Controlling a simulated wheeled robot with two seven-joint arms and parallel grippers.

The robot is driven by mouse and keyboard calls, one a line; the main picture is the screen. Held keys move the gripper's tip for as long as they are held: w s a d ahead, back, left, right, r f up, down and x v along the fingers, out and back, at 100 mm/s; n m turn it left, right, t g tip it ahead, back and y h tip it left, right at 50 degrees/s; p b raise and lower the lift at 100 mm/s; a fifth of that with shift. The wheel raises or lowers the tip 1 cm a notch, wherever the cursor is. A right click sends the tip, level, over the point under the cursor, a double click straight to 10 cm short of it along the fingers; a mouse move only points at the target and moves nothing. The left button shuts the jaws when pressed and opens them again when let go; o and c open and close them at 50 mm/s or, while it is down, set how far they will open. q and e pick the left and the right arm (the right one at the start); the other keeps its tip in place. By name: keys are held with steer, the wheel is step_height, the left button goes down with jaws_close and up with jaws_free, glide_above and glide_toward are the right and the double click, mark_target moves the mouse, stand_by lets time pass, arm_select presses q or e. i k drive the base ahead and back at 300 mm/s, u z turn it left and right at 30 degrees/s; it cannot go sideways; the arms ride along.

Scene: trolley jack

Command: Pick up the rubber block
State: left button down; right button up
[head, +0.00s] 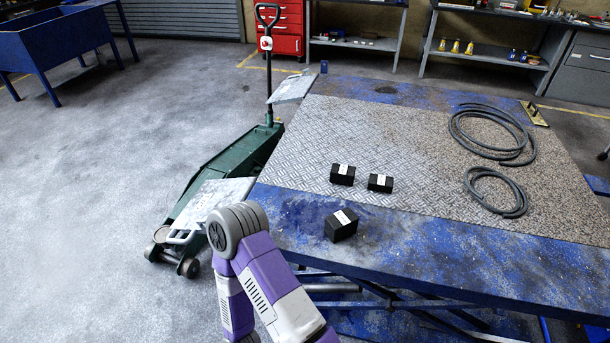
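Several black rubber blocks with white labels are on the blue lift table (450,245). One block (341,228) sits nearest me, on the blue painted front strip. A second block (342,176) and a third block (380,185) stand side by side farther back, on the metal tread plate, with a small gap between them. I cannot tell which one the task means. A purple and white arm of mine with a grey joint rises at the bottom, left of the nearest block and apart from it. Neither gripper shows in this view.
A green trolley jack (232,152) with an upright handle stands along the table's left side. Black hose coils (495,135) lie on the table's right. A blue bin (55,45), a red drawer cabinet (285,25) and shelves stand behind. The floor at left is clear.

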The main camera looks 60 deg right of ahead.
mark_target(379, 183)
steer(key=u, duration=0.95)
steer(key=k, duration=1.6)
steer(key=z, duration=1.6)
